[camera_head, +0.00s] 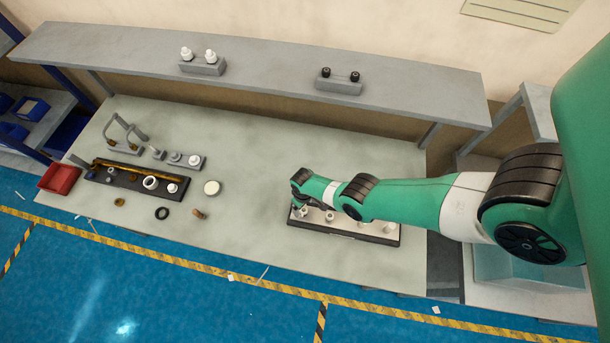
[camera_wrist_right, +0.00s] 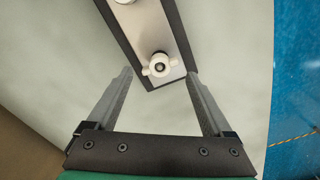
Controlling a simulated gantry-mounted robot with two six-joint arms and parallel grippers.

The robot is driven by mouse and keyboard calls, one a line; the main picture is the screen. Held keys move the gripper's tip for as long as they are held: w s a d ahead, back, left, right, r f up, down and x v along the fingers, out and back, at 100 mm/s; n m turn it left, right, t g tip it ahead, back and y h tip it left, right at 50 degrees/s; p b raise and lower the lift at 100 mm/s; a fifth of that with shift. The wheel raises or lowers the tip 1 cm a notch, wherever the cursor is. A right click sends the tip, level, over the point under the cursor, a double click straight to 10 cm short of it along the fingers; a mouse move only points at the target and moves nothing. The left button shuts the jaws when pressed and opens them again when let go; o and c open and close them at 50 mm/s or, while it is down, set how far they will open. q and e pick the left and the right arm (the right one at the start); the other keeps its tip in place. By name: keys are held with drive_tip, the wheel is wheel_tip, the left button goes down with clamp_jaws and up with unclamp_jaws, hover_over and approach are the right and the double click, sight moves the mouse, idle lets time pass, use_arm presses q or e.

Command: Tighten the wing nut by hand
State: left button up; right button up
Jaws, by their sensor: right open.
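In the right wrist view, a white wing nut (camera_wrist_right: 160,66) with two small wings sits around a dark stud near the end of a light plate with dark edges (camera_wrist_right: 142,42). My right gripper (camera_wrist_right: 159,75) is open and empty. Its two fingers are apart, one on each side of the plate's end, and I see no contact with the nut. In the head view, my right gripper (camera_head: 300,202) is over the left end of the dark-edged plate (camera_head: 345,232), and my arm hides part of the plate. My left gripper is not in view.
Another white fitting (camera_wrist_right: 124,1) is cut off at the wrist view's top. On the left of the table (camera_head: 245,150) are a dark tray (camera_head: 130,183), a red bin (camera_head: 57,178) and several loose parts. A shelf (camera_head: 260,62) runs behind. The table's middle is clear.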

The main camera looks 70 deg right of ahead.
sight(304, 210)
drive_tip(key=n, duration=0.5)
drive_tip(key=shift+f+b, duration=1.8)
drive_tip(key=c, duration=1)
drive_tip(key=m, duration=0.4)
drive_tip(key=shift+m, duration=0.4)
drive_tip(key=shift+c, duration=0.3)
